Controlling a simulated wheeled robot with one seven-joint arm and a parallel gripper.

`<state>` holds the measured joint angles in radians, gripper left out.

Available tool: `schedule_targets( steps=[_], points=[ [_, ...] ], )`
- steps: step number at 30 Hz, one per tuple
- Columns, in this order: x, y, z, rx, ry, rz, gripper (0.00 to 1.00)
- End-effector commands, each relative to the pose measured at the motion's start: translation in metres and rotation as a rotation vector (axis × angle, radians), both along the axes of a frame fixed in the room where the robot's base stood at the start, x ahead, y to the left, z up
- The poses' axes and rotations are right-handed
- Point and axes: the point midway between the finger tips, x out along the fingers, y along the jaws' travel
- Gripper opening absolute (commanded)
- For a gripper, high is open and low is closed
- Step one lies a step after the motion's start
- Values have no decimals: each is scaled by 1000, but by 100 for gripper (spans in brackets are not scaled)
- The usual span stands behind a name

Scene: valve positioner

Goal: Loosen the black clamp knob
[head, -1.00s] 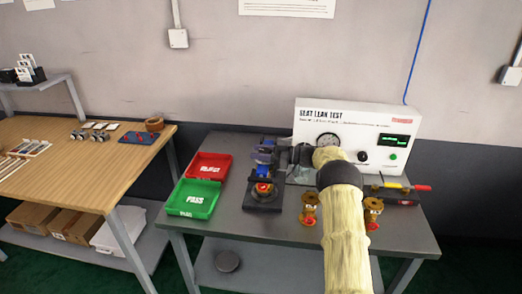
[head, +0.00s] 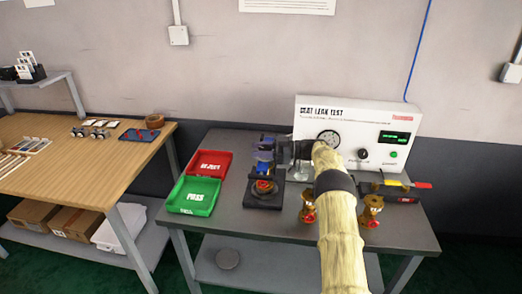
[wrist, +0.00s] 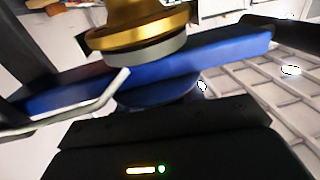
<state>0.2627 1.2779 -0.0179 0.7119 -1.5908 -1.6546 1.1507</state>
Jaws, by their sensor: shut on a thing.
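The clamp fixture has a black base (head: 264,203) and blue upper parts (head: 264,143). A brass valve with a red handwheel (head: 263,187) stands in it. My gripper (head: 283,150) reaches in from the right at the fixture's top. In the wrist view a blue bar (wrist: 215,58) crosses between my dark fingers, with a brass and grey round part (wrist: 140,35) beyond it.
A red tray (head: 230,159) and a green tray (head: 178,208) lie left of the fixture. Two brass valves stand near the front, left (head: 308,213) and right (head: 371,209) of my arm. The leak test box (head: 390,115) stands behind. A wooden bench (head: 90,180) is further left.

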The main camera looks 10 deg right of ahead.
Motion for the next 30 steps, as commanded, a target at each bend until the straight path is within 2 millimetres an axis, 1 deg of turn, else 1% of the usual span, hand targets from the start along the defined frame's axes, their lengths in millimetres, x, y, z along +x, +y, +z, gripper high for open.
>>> schedule_targets(
  steps=[1, 4, 12, 17, 23, 30],
  points=[
    [1, 2, 3, 4, -6, -1, 40],
    [1, 2, 3, 3, -5, -1, 60],
    [1, 1, 1, 2, -2, -2, 60],
    [-1, -9, 0, 1, -2, -5, 60],
    [-6, -38, -1, 1, -2, -6, 60],
    [-16, -85, -2, 0, -5, -5, 60]
  ],
)
